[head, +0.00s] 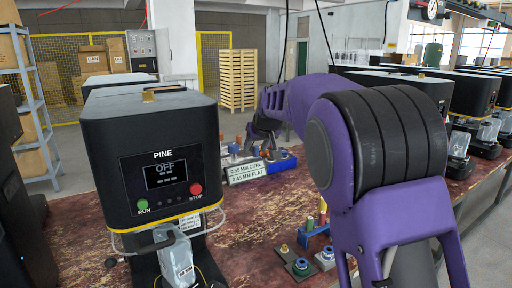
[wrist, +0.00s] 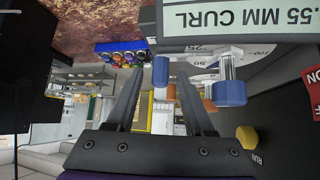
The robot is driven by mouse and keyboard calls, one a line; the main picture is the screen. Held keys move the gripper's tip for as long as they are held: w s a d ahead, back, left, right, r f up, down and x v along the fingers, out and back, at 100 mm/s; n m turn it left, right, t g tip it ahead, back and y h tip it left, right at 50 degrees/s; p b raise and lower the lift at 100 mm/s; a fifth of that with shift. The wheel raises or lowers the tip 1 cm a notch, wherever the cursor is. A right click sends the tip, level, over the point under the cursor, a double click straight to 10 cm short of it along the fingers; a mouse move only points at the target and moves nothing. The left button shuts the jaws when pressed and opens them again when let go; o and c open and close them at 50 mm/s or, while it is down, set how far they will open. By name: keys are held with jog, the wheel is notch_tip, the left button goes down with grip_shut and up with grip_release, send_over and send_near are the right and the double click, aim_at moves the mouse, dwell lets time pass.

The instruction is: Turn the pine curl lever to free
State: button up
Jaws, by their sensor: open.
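The black PINE seamer (head: 150,150) stands at the left of the head view, its display reading OFF, with a green RUN and a red STOP button. I cannot clearly pick out its curl lever. My gripper (wrist: 160,75) is open in the wrist view, its two dark fingers apart. In that view, blue-ended pins (wrist: 229,93) stand near the fingertips beside a pale numbered scale (wrist: 200,52); I cannot tell whether one is the lever.
A 0.55 MM CURL sign (wrist: 245,17) is close to my gripper; it also shows in the head view (head: 240,170). A blue tray (head: 281,162) and loose parts (head: 300,266) lie on the stained bench (head: 255,215). More seamers (head: 470,92) stand at right.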

grip_shut()
dwell(1.4)
